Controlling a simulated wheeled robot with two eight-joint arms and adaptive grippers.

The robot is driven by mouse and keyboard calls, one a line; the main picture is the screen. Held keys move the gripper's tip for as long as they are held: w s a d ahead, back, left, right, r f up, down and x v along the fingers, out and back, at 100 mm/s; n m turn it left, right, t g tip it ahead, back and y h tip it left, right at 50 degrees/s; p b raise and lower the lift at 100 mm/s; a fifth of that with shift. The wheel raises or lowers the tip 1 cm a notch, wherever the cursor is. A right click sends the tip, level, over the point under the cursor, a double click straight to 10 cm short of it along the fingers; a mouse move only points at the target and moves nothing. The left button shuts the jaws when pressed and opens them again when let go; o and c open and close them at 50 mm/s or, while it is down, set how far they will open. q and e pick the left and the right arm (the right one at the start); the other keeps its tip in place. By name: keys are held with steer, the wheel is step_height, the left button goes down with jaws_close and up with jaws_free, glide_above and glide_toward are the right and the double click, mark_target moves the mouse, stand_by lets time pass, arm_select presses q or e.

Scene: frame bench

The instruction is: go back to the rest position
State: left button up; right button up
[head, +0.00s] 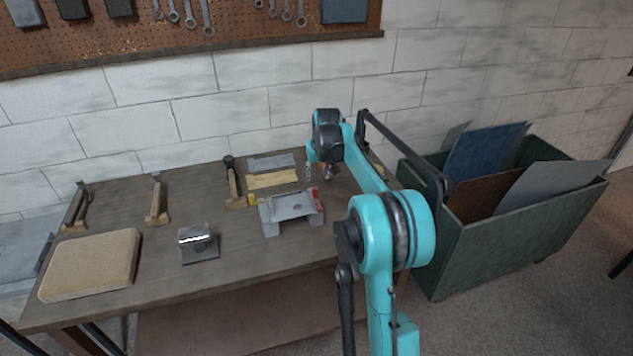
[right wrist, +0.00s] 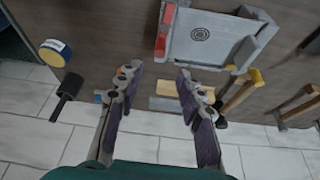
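My right arm reaches from the bottom right over the workbench (head: 150,268) in the head view. Its gripper (head: 322,172) is near the back right of the bench, partly hidden by my own arm. In the right wrist view the two dark fingers (right wrist: 156,88) stand apart with nothing held between them. Past the fingertips lies a grey metal frame (right wrist: 203,38) with red parts, which also stands on the bench in the head view (head: 291,207). My left gripper does not show.
Hammers (head: 233,185), yellow and grey strips (head: 272,180), a small dark stand (head: 200,246) and a tan pad (head: 92,265) lie on the bench. A roll of tape (right wrist: 55,50) shows in the wrist view. A green bin (head: 515,232) with panels stands at right.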

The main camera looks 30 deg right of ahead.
steer(key=shift+s+r, duration=0.25)
steer(key=shift+r, duration=0.35)
steer(key=s+a+r+n+t+b, duration=0.1)
steer(key=s+a+r+n+b, duration=0.15)
steer(key=s+a, duration=1.4)
steer(key=s+a+f+t+b, duration=0.1)
steer(key=s+a+f, duration=0.4)
steer(key=s, duration=0.3)
steer(key=s+a+f+n+y+b, duration=0.1)
steer(key=s+a+f, duration=0.4)
steer(key=s, duration=0.4)
steer(key=shift+s+f+t, duration=0.15)
steer(key=shift+f+t, duration=0.25)
steer(key=shift+f, duration=0.05)
steer(key=shift+a, duration=0.1)
